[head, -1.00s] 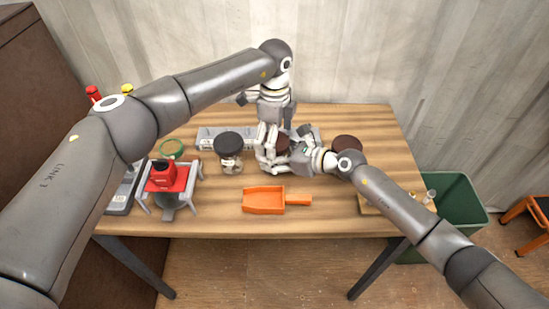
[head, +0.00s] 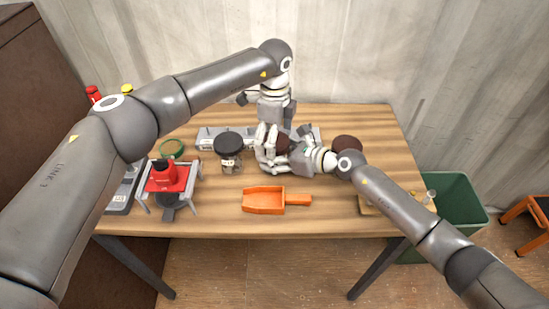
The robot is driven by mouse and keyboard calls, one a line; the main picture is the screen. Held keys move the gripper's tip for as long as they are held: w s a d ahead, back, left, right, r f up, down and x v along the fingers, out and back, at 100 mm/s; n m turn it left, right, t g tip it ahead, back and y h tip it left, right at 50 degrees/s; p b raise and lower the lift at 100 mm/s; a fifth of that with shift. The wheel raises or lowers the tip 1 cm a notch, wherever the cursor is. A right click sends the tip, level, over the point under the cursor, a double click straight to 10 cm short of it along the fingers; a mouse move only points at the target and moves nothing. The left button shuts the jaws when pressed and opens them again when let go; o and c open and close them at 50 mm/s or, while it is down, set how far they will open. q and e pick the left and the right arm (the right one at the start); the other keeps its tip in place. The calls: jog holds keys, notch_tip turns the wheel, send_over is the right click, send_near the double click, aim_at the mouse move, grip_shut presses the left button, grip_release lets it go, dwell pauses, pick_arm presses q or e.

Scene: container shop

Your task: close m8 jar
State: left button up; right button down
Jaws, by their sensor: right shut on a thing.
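A dark brown round lid (head: 283,143) shows partly between my two grippers, over the middle of the table. My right gripper (head: 282,156) is shut on it from the right. My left gripper (head: 266,150) comes down from above, with its fingers at the left side of the lid. The fingers hide what is under the lid, and I cannot tell how tightly the left ones close. A clear jar (head: 231,163) with a black lid (head: 229,143) stands upright to the left. I cannot read any label that marks a jar as m8.
An orange scoop (head: 264,200) lies at the front. Another brown round top (head: 347,144) is behind my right wrist. A red device on a stand (head: 167,178), a green ring (head: 172,149) and a grey scale (head: 119,203) are at left. A green bin (head: 462,195) stands at right.

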pick_arm(q)
jog(key=shift+r, duration=2.3)
jog(key=shift+o, duration=0.9)
notch_tip(320, 180, up, 12)
